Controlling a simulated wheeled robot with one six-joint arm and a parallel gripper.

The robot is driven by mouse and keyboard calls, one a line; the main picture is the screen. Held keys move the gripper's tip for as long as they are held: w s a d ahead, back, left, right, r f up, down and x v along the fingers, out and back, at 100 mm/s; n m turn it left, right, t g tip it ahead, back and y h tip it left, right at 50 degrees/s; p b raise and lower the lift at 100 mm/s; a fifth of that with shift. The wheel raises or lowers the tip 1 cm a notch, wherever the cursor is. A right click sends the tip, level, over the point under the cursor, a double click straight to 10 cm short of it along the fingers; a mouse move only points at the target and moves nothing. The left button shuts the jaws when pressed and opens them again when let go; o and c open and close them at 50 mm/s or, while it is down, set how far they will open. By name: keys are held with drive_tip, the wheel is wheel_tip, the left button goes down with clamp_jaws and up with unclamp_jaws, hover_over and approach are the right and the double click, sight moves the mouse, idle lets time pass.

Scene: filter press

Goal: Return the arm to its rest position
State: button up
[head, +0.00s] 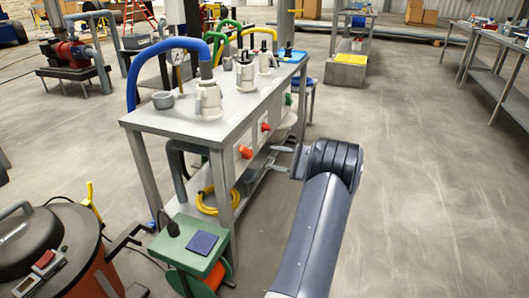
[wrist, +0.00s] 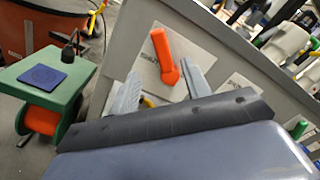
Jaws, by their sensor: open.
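My arm (head: 318,220) reaches forward from the bottom of the head view, at the right side of a grey metal bench (head: 180,120). My gripper (head: 282,158) points left toward the bench's side panel; its fingers are apart with nothing between them. In the wrist view my gripper (wrist: 160,88) shows two grey fingers, partly hidden by my dark wrist edge. An orange lever handle (wrist: 165,58) on a pale plate appears beyond and between the fingers. In the head view the orange handle (head: 245,152) stands left of the fingertips, with a gap.
A red handle (head: 265,127) and a green handle (head: 288,99) follow along the panel. Pumps with blue, green and yellow hoses stand on the bench. A green stand (head: 190,243) and an orange-black drum vacuum (head: 45,250) are at lower left. The floor (head: 420,180) right of my arm is clear.

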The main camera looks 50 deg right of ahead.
sight(246, 151)
drive_tip(key=shift+s+d, duration=0.1)
drive_tip(key=shift+s, duration=0.25)
drive_tip(key=b+x, duration=0.3)
drive_tip(key=x, duration=0.7)
drive_tip(key=shift+w+f, duration=0.15)
drive_tip(key=shift+w, duration=0.05)
drive_tip(key=shift+w+r, duration=0.2)
drive_tip(key=shift+w, duration=0.05)
drive_tip(key=shift+m, duration=0.3)
